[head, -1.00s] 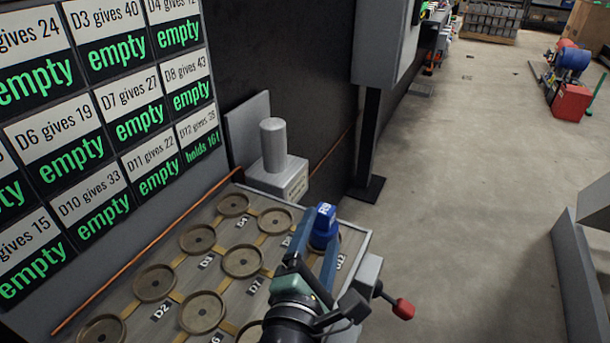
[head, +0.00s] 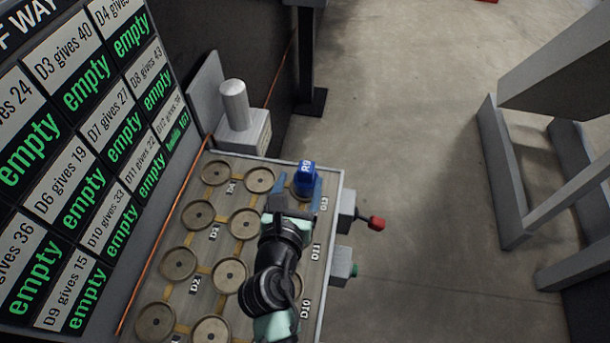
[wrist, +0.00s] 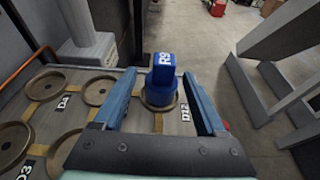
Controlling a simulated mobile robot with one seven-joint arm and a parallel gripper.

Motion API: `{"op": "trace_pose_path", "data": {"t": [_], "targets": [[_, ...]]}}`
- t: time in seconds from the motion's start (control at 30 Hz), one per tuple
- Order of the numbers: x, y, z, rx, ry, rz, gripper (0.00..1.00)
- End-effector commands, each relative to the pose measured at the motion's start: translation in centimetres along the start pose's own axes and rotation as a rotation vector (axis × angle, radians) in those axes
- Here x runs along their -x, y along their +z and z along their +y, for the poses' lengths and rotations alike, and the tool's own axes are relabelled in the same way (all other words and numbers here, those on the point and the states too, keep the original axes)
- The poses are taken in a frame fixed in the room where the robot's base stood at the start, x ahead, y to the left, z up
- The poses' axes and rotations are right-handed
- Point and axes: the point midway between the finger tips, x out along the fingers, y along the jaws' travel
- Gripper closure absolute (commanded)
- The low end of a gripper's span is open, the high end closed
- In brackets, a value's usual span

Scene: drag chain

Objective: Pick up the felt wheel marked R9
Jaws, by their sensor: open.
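The felt wheel marked R9 (head: 305,177) is blue, with a white R9 on its raised block. It sits upright in the round dish labelled D12 at the far right corner of the board (head: 206,236). It also shows in the wrist view (wrist: 161,88), with the rim of its dish around its base. My gripper (head: 300,182) is open, with one blue finger on each side of the wheel. In the wrist view the wheel stands between the fingers, towards their tips. I cannot tell whether either finger touches it.
Several empty round dishes (head: 199,213) fill the board. A grey post on a block (head: 236,105) stands at the far left corner. A red-knobbed lever (head: 376,223) and a green button (head: 354,270) stick out on the right. A sign panel (head: 90,130) rises at left.

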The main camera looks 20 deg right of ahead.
Motion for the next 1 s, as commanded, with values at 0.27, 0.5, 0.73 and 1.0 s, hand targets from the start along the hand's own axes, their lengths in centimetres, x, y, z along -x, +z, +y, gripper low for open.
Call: {"op": "trace_pose_path", "data": {"t": [0.27,0.5,0.73,1.0], "targets": [[-2.7,0.1,-0.1,-0.002,-0.001,-0.002,0.26],[-6.0,0.8,-0.7,-0.003,-0.002,-0.001,0.26],[-7.7,0.7,-0.6,-0.001,0.001,0.000,0.26],[-7.7,0.7,-0.6,-0.001,0.001,0.000,0.41]]}}
